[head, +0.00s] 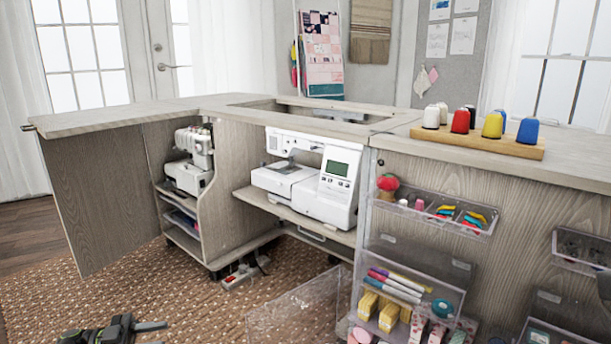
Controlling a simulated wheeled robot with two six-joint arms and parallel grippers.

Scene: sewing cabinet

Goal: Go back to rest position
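My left gripper (150,328) is at the bottom left edge of the head view, low over the woven rug. It is dark with a grey finger pointing right. The frame edge cuts off its lower part, so I cannot tell how far its fingers are apart. I see nothing held in the visible part. It is well apart from the cabinet. My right gripper is not in view. The sewing cabinet (235,190) stands ahead with its left door (100,205) swung open. A white sewing machine (335,185) sits on the shelf below the rectangular opening in its top.
A serger (192,165) stands in the left compartment. Thread spools on a wooden rack (480,142) stand on the right top. Clear bins (440,208) with clips and markers hang on the right front. A power strip (240,272) lies below. The rug (150,285) at left is mostly clear.

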